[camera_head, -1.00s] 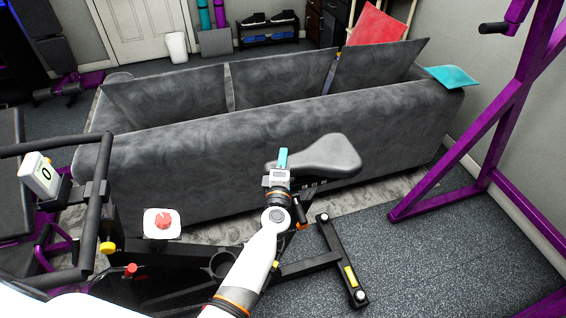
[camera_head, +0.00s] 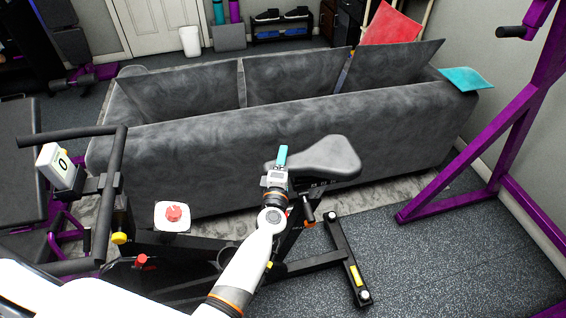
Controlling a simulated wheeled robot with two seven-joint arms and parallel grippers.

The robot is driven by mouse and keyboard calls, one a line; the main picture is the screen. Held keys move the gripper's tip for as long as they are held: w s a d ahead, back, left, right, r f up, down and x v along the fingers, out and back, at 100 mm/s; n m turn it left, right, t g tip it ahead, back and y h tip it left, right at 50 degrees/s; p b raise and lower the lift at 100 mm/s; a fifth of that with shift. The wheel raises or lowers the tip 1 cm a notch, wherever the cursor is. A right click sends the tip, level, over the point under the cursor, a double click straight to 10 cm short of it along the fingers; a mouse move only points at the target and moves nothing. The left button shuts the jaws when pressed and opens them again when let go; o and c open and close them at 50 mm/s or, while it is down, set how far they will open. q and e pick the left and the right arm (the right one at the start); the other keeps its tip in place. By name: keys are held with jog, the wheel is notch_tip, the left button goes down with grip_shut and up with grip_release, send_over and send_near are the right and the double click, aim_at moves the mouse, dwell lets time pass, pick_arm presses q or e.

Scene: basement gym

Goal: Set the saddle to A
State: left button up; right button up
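My wrist and arm hide part of the bike below. My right gripper is not in view.
The bike's handlebar (camera_head: 109,190) with a white display (camera_head: 54,166) reading 0 stands at left. A grey sofa (camera_head: 200,160) is behind the bike, a purple rack (camera_head: 470,160) at right.

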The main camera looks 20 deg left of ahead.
pick_arm(q)
jog(key=shift+s, duration=0.1)
jog(key=v, duration=1.1)
jog(key=shift+s+b, duration=0.4)
jog(key=shift+b, duration=0.05)
jog(key=s+d+f+m+g+h, duration=0.1)
jog(key=s+f+m+g+h, duration=0.3)
jog(key=f, duration=0.6)
jog(key=s+d+f+m+g, duration=0.15)
jog(key=s+f+m, duration=0.4)
jog(key=f, duration=0.55)
jog(key=s+d+f+m+g+h, duration=0.25)
jog(key=s+f+m, duration=0.2)
jog(key=f, duration=0.55)
jog(key=s+a+f+m+g+y, duration=0.1)
jog(key=s+a+f+m+g, duration=0.2)
jog(key=s+f, duration=0.2)
jog(key=s+a+f+m+g, duration=0.2)
jog(key=s+a+f+m, duration=0.1)
jog(key=s, duration=0.9)
jog(key=s+a+f+m+g+y, duration=0.1)
jog(key=s+a+f+m+g, duration=0.2)
jog(key=s, duration=0.6)
notch_tip(320, 180, down, 4)
jog(key=shift+a+r+g+y, duration=0.2)
jog(key=shift+a+g+y, duration=0.15)
jog(key=shift+a, duration=0.7)
jog(key=shift+w, duration=0.1)
